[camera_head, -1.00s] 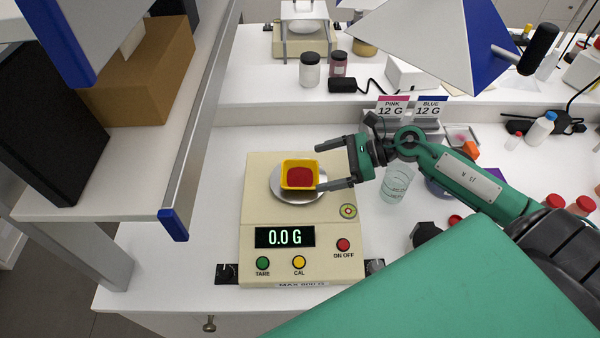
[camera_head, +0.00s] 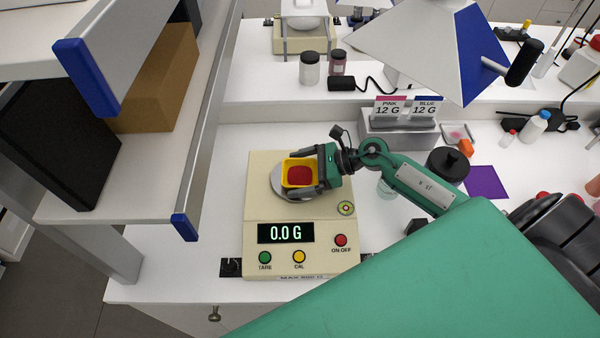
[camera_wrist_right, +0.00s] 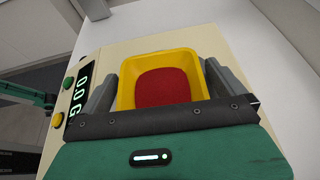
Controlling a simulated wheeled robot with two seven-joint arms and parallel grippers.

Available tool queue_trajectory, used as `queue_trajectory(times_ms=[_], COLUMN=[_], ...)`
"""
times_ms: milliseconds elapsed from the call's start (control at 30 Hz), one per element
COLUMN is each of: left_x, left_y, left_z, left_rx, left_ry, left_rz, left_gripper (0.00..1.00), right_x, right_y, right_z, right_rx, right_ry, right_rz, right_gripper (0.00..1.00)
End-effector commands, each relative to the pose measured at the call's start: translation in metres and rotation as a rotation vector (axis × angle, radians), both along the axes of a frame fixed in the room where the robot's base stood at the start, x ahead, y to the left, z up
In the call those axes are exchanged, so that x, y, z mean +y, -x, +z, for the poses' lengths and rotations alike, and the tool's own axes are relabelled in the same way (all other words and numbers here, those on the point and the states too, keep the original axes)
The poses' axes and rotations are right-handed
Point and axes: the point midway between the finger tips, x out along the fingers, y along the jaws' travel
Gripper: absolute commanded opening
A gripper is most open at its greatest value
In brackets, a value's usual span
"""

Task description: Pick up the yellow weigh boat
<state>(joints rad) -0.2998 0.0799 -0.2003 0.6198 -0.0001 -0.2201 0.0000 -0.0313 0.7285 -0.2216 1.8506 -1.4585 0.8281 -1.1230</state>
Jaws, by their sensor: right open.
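The yellow weigh boat (camera_head: 286,178) sits on the round metal pan (camera_head: 281,192) of a beige scale (camera_head: 255,222) and holds red powder (camera_head: 300,176). The scale's display reads 0.0 G. My right gripper (camera_head: 306,175) is open, with one finger on either side of the boat. In the right wrist view, the boat (camera_wrist_right: 160,58) lies between the two grey fingers (camera_wrist_right: 165,88). I cannot tell whether the fingers touch its walls. My left gripper is not in view.
A metal-edged shelf (camera_head: 205,130) stands at the left. Pink and blue 12 G cards (camera_head: 391,108) stand on a holder behind my right arm. A black-lidded jar (camera_head: 447,165) and a purple sheet (camera_head: 486,182) lie to the right. A white-and-blue lamp shade (camera_head: 420,45) hangs above.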

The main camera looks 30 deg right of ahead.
Motion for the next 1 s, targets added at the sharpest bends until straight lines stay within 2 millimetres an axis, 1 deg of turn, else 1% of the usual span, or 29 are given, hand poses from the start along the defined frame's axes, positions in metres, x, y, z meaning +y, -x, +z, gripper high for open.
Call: queue_trajectory(times_ms=[67,200,267,300,567,667,767,1000], left_x=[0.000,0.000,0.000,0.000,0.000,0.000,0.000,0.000], left_y=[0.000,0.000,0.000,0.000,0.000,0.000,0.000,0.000], left_z=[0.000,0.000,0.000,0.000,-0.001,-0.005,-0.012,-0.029], left_rx=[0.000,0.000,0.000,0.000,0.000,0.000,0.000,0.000], left_ry=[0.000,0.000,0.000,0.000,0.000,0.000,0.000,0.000], left_rz=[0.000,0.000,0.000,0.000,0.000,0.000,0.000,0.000], left_gripper=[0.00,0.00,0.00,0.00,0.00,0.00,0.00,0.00], right_x=[0.000,0.000,0.000,0.000,0.000,-0.001,0.000,-0.001], right_y=[0.000,0.000,0.000,0.000,0.000,0.000,0.000,0.000], right_z=[0.000,0.000,0.000,0.000,0.001,0.009,0.024,0.072], right_rx=[0.000,0.000,0.000,0.000,-0.001,-0.003,-0.006,-0.006], right_ry=[0.000,0.000,0.000,0.000,0.000,0.002,0.004,0.005], right_rz=[0.000,0.000,0.000,0.000,0.000,0.002,0.003,0.002], right_gripper=[0.98,0.71,0.59,0.55,0.54,0.54,0.54,0.54])
